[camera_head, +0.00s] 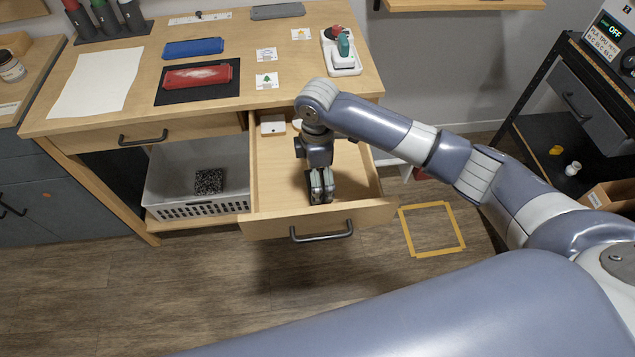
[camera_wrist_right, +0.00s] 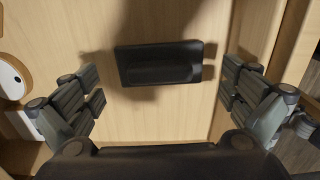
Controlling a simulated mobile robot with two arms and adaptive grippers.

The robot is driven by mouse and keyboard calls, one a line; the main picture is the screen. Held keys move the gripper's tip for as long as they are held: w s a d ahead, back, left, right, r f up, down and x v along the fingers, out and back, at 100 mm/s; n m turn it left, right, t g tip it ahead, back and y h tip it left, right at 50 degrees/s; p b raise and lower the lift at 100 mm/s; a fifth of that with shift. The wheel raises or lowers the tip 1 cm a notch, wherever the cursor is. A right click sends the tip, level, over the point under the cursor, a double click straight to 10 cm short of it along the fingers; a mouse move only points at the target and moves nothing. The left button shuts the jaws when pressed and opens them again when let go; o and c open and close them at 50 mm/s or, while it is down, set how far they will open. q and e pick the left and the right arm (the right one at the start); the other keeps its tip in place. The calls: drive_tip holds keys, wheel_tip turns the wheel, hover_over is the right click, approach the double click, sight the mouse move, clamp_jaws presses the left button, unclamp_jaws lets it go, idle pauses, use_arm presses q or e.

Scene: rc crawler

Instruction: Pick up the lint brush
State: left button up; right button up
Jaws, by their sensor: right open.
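A black oblong object (camera_wrist_right: 158,63), which looks like the lint brush, lies on the wooden drawer floor in the right wrist view. It sits between and beyond the spread fingers of my right gripper (camera_wrist_right: 160,98), and I see no contact. In the head view my right gripper (camera_head: 321,186) points down into the open drawer (camera_head: 348,175), near its front panel. The lint brush cannot be made out there, hidden by the gripper. My left gripper is not in view.
The drawer's front panel (camera_head: 360,217) and side walls are close around the gripper. A white box (camera_head: 272,124) lies at the drawer's back. A white basket (camera_head: 190,180) stands left of the drawer. The desktop above holds a red brush-like block (camera_head: 198,77) on a black mat.

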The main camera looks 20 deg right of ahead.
wheel_tip(320, 180, down, 2)
drive_tip(key=shift+c, duration=0.2)
drive_tip(key=c, duration=1.4)
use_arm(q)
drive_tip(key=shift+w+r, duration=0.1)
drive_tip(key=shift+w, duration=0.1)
use_arm(e)
drive_tip(key=shift+s, duration=0.2)
drive_tip(key=shift+c, duration=0.7)
drive_tip(key=shift+f, duration=0.1)
drive_tip(key=r, duration=1)
drive_tip(key=shift+w+r, duration=0.1)
drive_tip(key=shift+w, duration=0.1)
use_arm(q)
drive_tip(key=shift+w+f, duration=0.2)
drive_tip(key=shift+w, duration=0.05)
